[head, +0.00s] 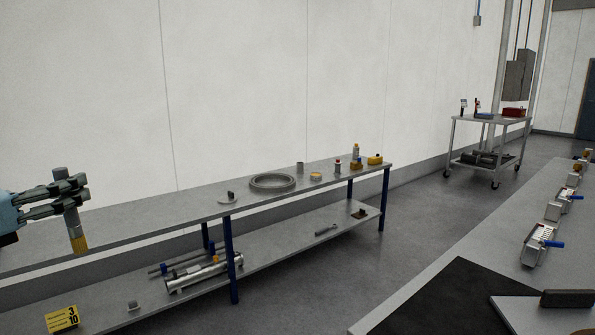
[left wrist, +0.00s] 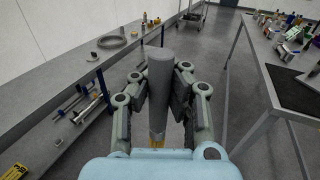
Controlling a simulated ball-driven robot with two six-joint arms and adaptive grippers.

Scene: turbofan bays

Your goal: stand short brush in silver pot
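My left gripper (head: 72,196) is at the left edge of the head view, shut on the short brush (head: 78,242). The brush is roughly upright, with a grey handle on top and yellow-brown bristles pointing down. In the left wrist view the brush handle (left wrist: 158,80) stands between the fingers. A small grey cylinder (head: 299,167), which looks like the silver pot, stands on the bench beside a grey ring, well to the right of my left gripper. Its opening is too small to make out. My right gripper is not in view.
The long grey bench (head: 200,212) has blue legs and a lower shelf with metal tubes (head: 205,273). A large grey ring (head: 272,181), small bottles and a yellow item (head: 375,160) sit on top. Another bench (head: 480,240) stands right, a cart (head: 488,120) behind. Floor lies between.

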